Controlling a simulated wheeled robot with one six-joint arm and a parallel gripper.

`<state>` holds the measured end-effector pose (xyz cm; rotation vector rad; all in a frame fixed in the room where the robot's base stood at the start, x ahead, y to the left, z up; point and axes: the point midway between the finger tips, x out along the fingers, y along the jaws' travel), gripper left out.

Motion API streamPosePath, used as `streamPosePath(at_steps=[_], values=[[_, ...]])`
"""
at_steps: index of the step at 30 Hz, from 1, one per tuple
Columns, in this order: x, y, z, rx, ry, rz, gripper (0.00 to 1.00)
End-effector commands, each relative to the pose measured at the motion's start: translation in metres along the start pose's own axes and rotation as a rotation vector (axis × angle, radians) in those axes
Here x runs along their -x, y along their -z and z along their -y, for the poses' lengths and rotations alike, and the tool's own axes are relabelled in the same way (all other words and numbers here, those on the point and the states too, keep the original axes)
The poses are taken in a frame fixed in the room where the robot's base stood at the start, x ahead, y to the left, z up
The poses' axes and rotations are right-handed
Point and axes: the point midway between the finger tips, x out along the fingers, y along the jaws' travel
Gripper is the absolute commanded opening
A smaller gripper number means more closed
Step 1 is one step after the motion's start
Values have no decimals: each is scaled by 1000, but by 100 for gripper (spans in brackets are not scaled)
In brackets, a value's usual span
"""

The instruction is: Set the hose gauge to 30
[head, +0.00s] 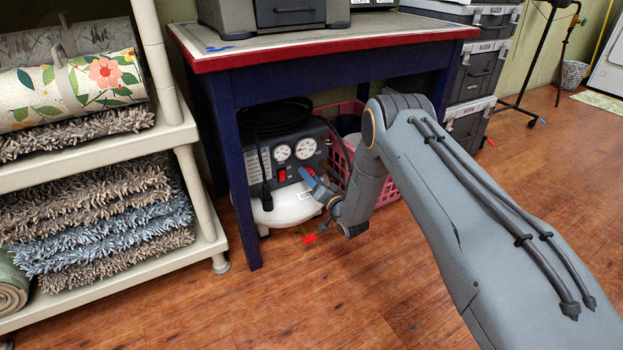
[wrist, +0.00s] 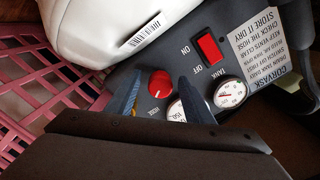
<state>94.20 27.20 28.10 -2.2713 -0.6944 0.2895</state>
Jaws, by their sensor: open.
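A white and dark grey air compressor stands under the table. Its dark panel carries the tank gauge (head: 283,153) on the left and the hose gauge (head: 306,147) on the right; their readings are too small to tell. In the wrist view the panel appears upside down: the red hose knob (wrist: 160,83), with a white mark, lies between the fingertips of my open gripper (wrist: 158,78). I cannot tell whether they touch it. The hose gauge (wrist: 175,112) is partly hidden behind a finger; the tank gauge (wrist: 229,93) and red power switch (wrist: 207,47) show clearly.
The table (head: 340,72) overhangs the compressor, with a dark blue leg (head: 240,190) at its left. A pink basket (head: 343,150) stands right beside the compressor. Shelves with rugs (head: 100,150) stand left. Stacked cases (head: 478,75) stand right. The floor in front is clear.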

Motion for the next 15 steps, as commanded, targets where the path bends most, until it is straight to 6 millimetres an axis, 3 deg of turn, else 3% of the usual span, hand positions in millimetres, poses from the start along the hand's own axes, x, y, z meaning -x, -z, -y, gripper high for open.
streamPosePath(at_steps=[5, 15], values=[[8, 1, 0, 0, -1, 0, 48], [60, 2, 1, -1, -2, 0, 48]])
